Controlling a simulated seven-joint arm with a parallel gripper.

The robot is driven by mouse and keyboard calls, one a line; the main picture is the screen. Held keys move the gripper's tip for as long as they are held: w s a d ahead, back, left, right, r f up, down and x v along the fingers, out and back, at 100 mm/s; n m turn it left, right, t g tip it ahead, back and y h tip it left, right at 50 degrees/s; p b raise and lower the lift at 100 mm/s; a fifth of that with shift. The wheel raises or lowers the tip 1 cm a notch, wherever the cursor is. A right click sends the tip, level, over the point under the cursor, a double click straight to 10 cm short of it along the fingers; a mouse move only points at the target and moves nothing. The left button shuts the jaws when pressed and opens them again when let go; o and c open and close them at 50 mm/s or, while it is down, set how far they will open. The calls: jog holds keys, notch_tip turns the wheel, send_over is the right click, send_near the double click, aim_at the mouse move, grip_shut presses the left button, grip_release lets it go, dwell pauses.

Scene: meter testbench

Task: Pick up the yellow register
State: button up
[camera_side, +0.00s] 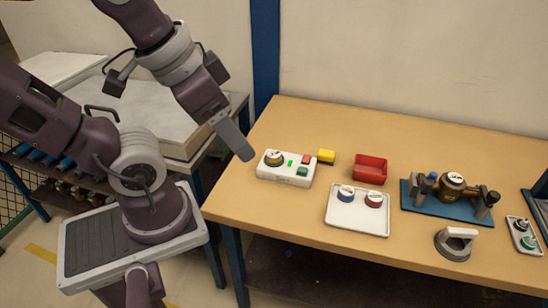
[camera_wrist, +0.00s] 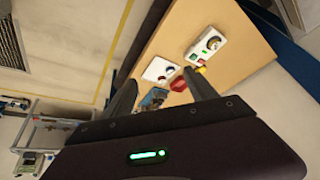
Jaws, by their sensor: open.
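The yellow register (camera_side: 326,156) is a small yellow block lying on the wooden table, just right of a white control box (camera_side: 285,178) and left of a red bin. In the wrist view it shows as a small yellow patch (camera_wrist: 202,70) near the tip of the right finger. My gripper (camera_side: 246,153) is above the table's left part, left of the control box and well apart from the register. In the wrist view my gripper (camera_wrist: 159,77) has its two fingers spread with nothing between them but distant background.
A red open bin (camera_side: 370,162) stands right of the register. A white tray (camera_side: 345,223) with two round knobbed pieces lies in front. A blue base (camera_side: 420,206) with a brass meter is farther right, with a grey handled ring (camera_side: 455,246) before it. The table's back is clear.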

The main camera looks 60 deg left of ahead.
aim_at(274, 156)
jog(key=w+a+f+m+g+y, duration=0.4)
jog(key=a+f+m+g+y, duration=0.45)
jog(key=a, duration=0.65)
jog(key=w+f+m+t+y, duration=0.1)
jog(key=w+f+m+t, duration=0.2)
jog(key=w+f+m, duration=0.1)
jog(key=w+f+m+t+y, duration=0.1)
jog(key=w+f+m+t, duration=0.2)
jog(key=f+m, duration=0.3)
jog(key=w+f+m+t+y, duration=0.1)
jog(key=w+f+m+t, duration=0.2)
jog(key=f, duration=0.4)
jog(key=shift+w+a+f+m+t, duration=0.15)
jog(key=shift+w+a+m+t, duration=0.05)
jog(key=shift+w+m, duration=0.25)
jog(key=shift+w+a+f+m+t, duration=0.15)
jog(key=shift+w+m, duration=0.2)
jog(key=shift+m, duration=0.15)
jog(key=x, duration=0.7)
jog(key=shift+w+r, duration=0.15)
grip_shut()
jog(key=shift+r, duration=0.1)
